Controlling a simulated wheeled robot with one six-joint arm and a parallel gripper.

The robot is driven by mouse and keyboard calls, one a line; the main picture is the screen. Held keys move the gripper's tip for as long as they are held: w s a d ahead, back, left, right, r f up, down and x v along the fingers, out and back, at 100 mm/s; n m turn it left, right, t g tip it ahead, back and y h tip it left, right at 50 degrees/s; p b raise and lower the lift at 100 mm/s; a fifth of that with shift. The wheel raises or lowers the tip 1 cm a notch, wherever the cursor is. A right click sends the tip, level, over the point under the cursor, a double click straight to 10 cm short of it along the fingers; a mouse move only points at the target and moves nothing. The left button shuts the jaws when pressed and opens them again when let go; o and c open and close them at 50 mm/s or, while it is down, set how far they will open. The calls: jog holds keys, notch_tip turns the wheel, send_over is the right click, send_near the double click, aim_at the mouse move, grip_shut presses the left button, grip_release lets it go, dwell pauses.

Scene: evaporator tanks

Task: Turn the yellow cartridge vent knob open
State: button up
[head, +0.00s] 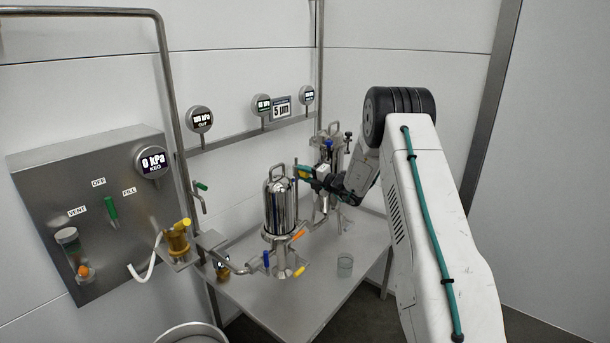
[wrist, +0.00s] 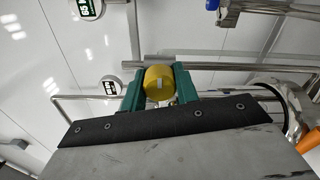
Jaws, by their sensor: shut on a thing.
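The yellow vent knob (wrist: 158,82) is a round yellow cylinder with a pale mark on its face, seen close in the wrist view. My gripper (wrist: 158,86) has its two green fingers on either side of the knob and is shut on it. In the head view my gripper (head: 305,172) reaches in from the right, at the upper part of the polished steel cartridge housing (head: 281,205). I cannot make out the knob clearly there, as the fingers and housing crowd it.
A second steel housing (head: 328,150) stands behind. Blue, orange and yellow valve handles surround the front housing's base. A control panel (head: 100,210) is at left. The table's front right is mostly clear.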

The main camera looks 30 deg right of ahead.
jog(key=shift+d+m, duration=0.15)
jog(key=shift+m, duration=0.15)
jog(key=o, duration=1)
jog(key=shift+s+d, duration=0.1)
jog(key=shift+v, duration=3.8)
